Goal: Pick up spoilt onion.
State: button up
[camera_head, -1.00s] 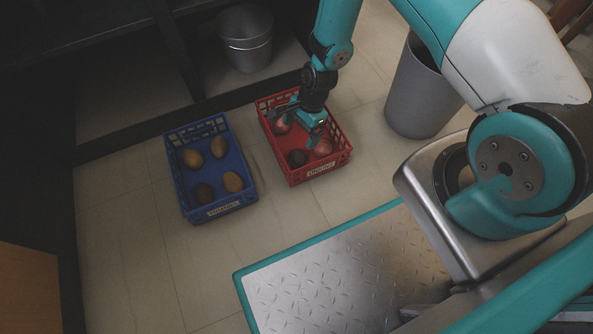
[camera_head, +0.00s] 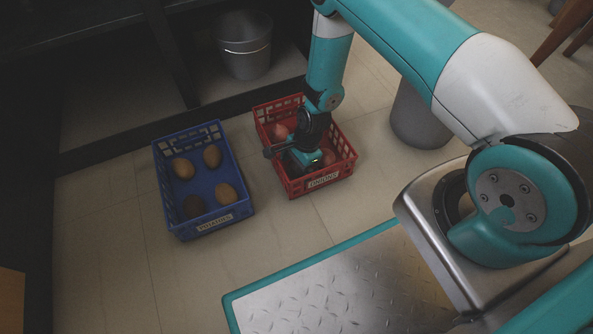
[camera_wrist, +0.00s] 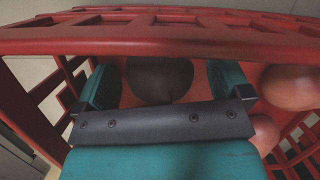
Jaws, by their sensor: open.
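The spoilt onion (camera_wrist: 158,72) is dark brown-black and round, and shows in the wrist view inside the red crate labelled ONIONS (camera_head: 324,180). My gripper (camera_wrist: 163,88) is open, with one teal finger on each side of the dark onion. I cannot tell whether either finger touches it. In the head view my gripper (camera_head: 303,160) reaches down into the front left part of the crate and hides the dark onion. A pinkish-red onion (camera_wrist: 289,86) lies to the right of the fingers, and part of another (camera_wrist: 264,133) shows below it.
The crate's red wall crosses the wrist view close to my fingers. A blue crate labelled POTATOES (camera_head: 213,224) with several potatoes stands to the left. A metal bucket (camera_head: 245,60) stands behind, and a grey bin (camera_head: 418,118) stands to the right.

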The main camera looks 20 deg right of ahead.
jog(key=shift+r, duration=0.1)
jog(key=c, duration=1.1)
jog(key=shift+o, duration=0.2)
